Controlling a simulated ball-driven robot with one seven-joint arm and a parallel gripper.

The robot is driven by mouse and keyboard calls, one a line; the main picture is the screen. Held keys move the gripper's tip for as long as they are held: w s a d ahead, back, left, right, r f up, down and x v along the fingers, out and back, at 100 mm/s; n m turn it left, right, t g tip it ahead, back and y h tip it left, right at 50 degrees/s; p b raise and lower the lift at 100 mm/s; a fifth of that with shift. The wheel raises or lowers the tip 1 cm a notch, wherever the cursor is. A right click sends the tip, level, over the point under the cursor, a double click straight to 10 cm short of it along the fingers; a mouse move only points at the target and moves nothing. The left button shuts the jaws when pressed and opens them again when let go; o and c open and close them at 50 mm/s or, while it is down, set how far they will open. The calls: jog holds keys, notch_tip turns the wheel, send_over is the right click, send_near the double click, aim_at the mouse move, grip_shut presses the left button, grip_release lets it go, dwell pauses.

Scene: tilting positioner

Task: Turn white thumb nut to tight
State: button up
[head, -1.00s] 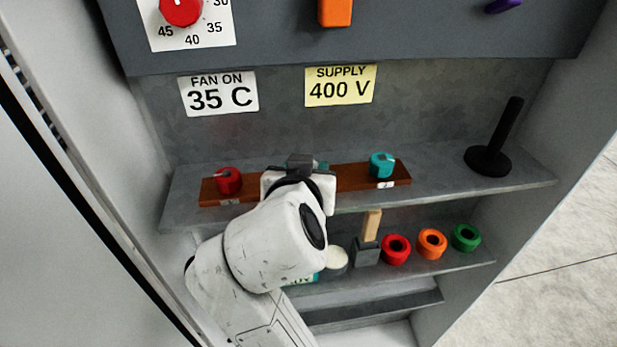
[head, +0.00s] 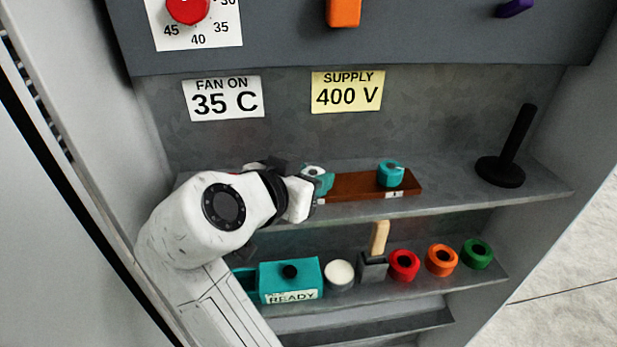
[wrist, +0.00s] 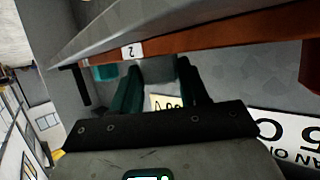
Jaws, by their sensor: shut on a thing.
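My gripper (head: 315,177) reaches in from the left over the wooden strip (head: 352,187) on the upper shelf. Its dark teal fingers (wrist: 159,88) are shut on a greyish-white piece between them, taken to be the white thumb nut (wrist: 159,68). In the head view only its pale round top (head: 314,171) shows between the fingertips. Any tight mark is not visible. A teal knob (head: 390,173) stands on the strip's right end, apart from my gripper; it also shows in the wrist view (wrist: 105,73).
A black upright peg (head: 513,150) stands on the shelf at right. The lower shelf holds a teal READY box (head: 291,276), a white round piece (head: 340,275), a wooden-handled block (head: 373,266) and red, orange and green rings (head: 441,260). The back wall carries labels.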

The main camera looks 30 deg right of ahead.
jog(key=o, duration=1.1)
jog(key=shift+c, duration=0.2)
jog(key=shift+a, duration=0.1)
jog(key=b+v, duration=0.2)
jog(key=v, duration=0.8)
jog(key=shift+s+a+r, duration=0.15)
jog(key=shift+s+a, duration=0.1)
